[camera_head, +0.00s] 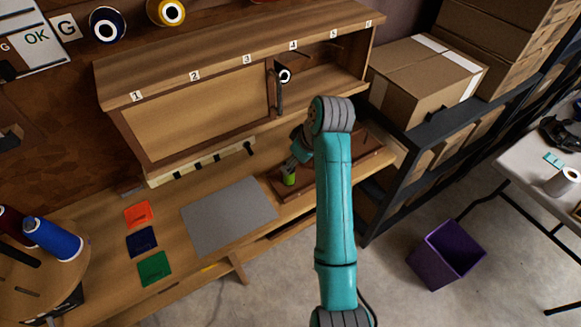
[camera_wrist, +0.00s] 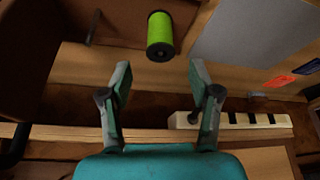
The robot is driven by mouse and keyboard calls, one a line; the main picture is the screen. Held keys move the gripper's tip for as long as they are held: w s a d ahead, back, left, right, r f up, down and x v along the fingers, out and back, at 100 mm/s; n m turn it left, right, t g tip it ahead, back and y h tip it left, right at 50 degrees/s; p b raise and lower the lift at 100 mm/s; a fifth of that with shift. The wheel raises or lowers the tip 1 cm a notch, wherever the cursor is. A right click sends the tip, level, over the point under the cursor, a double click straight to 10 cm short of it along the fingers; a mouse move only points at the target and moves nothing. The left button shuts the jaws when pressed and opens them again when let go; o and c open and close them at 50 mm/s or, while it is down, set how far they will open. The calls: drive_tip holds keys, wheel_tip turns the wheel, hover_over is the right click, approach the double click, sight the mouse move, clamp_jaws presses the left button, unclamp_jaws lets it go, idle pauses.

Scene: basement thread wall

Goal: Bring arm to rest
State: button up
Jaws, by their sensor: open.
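My gripper (camera_wrist: 160,78) is open and empty in the wrist view, its two fingers spread apart. In the head view my gripper (camera_head: 293,164) is partly hidden behind my teal arm, over the right part of the workbench. A lime-green spool (camera_wrist: 160,38) lies beyond the fingertips, apart from both fingers in the wrist view. I cannot tell the exact gap between spool and fingers in the head view.
A numbered wooden cabinet (camera_head: 240,65) overhangs the bench behind the gripper, with a dark handle at its opening. A grey mat (camera_head: 228,215) and orange, navy and green squares lie to the left. A dark shelf with boxes (camera_head: 425,75) stands right; a purple bin (camera_head: 445,253) is on the floor.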

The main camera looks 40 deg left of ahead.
drive_tip(key=s+d+f+m+t, duration=0.2)
drive_tip(key=d+f+m+t, duration=0.1)
drive_tip(key=d+f, duration=0.75)
drive_tip(key=s+d+f+m+t, duration=0.2)
drive_tip(key=s+d+f+m, duration=0.15)
drive_tip(key=d+f, duration=0.65)
drive_tip(key=s+d+f+m+t, duration=0.25)
drive_tip(key=s+d, duration=0.35)
drive_tip(key=d, duration=0.5)
drive_tip(key=s+d+r+m+t+h, duration=0.1)
drive_tip(key=s+d+r+m+t, duration=0.15)
drive_tip(key=s+d, duration=0.55)
drive_tip(key=s+d+r+m+t+h, duration=0.1)
drive_tip(key=s+d+r, duration=0.3)
drive_tip(key=s+r, duration=0.5)
drive_tip(key=s+d+r+m+t+h, duration=0.2)
drive_tip(key=s+d+r+m+t, duration=0.1)
drive_tip(key=s+r, duration=0.5)
drive_tip(key=s+d+m, duration=0.1)
drive_tip(key=s, duration=0.1)
drive_tip(key=shift+s+d+r+h, duration=0.2)
drive_tip(key=shift+s+r+h, duration=0.1)
drive_tip(key=shift+s+r, duration=0.1)
